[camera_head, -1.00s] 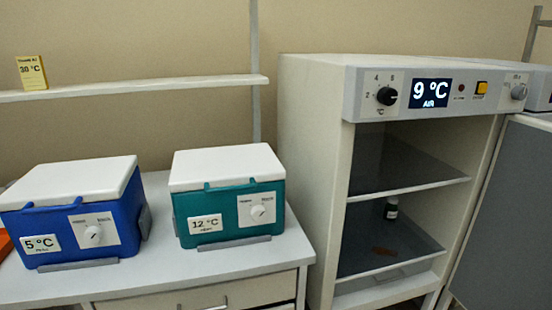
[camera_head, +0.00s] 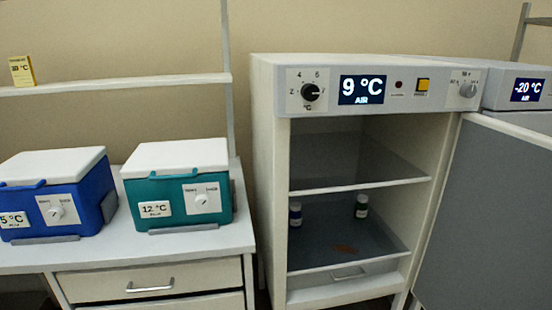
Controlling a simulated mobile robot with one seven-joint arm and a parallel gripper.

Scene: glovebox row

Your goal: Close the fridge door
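The fridge (camera_head: 266,160) is a white cabinet at the right of the head view, with a control panel showing 9 °C. Its door (camera_head: 490,215) stands wide open, swung out to the right, with its grey inner face showing. Inside are two shelves; the lower one holds two small dark vials, a blue-banded one (camera_head: 295,214) at the left and a green one (camera_head: 361,206) further right. A reddish-brown patch lies on the same shelf. My gripper is not in view.
A blue cooler box (camera_head: 60,195) and a teal cooler box (camera_head: 178,187) sit on a white bench with drawers (camera_head: 150,285), left of the fridge. A second unit (camera_head: 518,88) reading -20 °C stands behind the open door. A wall shelf (camera_head: 120,84) carries a yellow card.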

